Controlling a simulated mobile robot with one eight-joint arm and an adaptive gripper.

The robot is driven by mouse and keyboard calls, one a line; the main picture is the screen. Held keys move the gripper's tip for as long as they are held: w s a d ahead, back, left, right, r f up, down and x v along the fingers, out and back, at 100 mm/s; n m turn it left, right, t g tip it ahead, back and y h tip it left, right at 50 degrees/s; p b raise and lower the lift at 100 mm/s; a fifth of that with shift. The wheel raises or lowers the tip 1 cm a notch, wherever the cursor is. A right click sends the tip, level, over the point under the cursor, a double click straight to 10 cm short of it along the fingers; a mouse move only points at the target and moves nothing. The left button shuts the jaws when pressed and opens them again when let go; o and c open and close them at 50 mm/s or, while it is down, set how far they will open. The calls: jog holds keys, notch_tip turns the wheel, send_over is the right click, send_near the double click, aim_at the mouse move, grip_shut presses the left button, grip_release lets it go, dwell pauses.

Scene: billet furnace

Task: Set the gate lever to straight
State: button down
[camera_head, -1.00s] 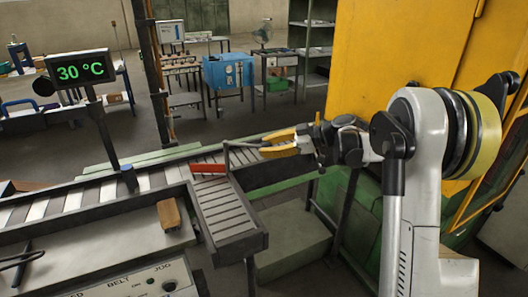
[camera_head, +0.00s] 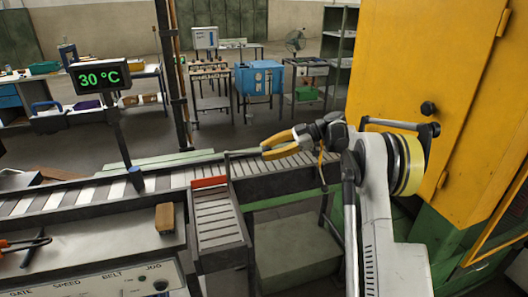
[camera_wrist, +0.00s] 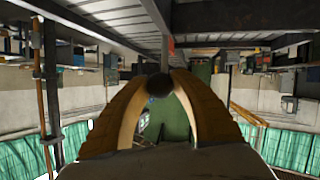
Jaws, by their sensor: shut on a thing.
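The gate lever (camera_head: 243,152) is a thin dark bar on an upright rod beside the conveyor junction, and its end reaches my gripper's tips. A red gate plate (camera_head: 208,182) lies across the top of the side roller branch. My gripper (camera_head: 265,148) has yellow fingers and reaches left over the main conveyor. In the wrist view its curved fingers (camera_wrist: 159,88) close on a dark round knob (camera_wrist: 159,83), which appears to be the lever's end. The exact contact is hidden in the head view.
The main conveyor (camera_head: 75,198) runs across, with a side roller branch (camera_head: 217,218) toward me. A brown block (camera_head: 165,217) sits on the control console (camera_head: 110,250). A yellow cabinet (camera_head: 430,70) stands close to my arm at right. A display (camera_head: 100,76) reads 30 °C.

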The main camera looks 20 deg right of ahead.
jog(key=shift+w+r, duration=0.1)
jog(key=c, duration=1)
grip_release()
jog(key=shift+c, duration=0.2)
jog(key=v, duration=1.2)
